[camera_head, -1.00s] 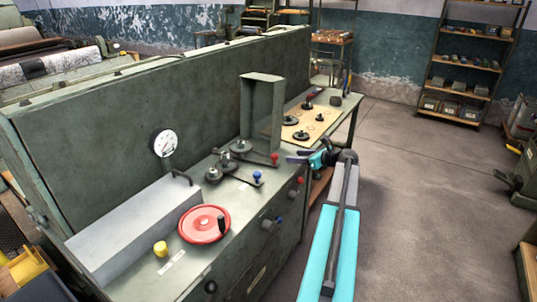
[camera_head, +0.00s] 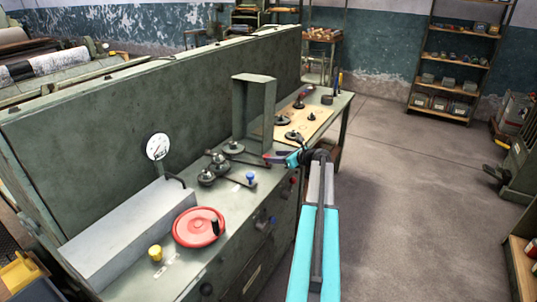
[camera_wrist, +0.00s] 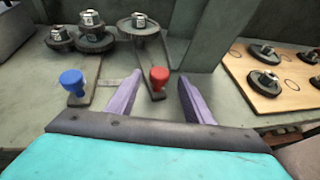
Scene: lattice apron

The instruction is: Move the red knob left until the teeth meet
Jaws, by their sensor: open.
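The red knob (camera_wrist: 158,77) stands upright at the near end of a dark lever in the wrist view. The lever runs back toward a toothed gear (camera_wrist: 138,27). In the head view the red knob is mostly hidden by my gripper (camera_head: 277,158). My gripper is open, its two purple fingers on either side of the red knob in the wrist view, with a gap on each side. Left of that gear stand stacked gears (camera_wrist: 95,40).
A blue knob (camera_wrist: 72,80) on its own lever stands left of the red one. A green upright frame (camera_head: 240,110) rises behind. A red handwheel (camera_head: 198,228) and yellow knob (camera_head: 155,253) are nearer. A wooden board (camera_wrist: 290,90) with gears lies right.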

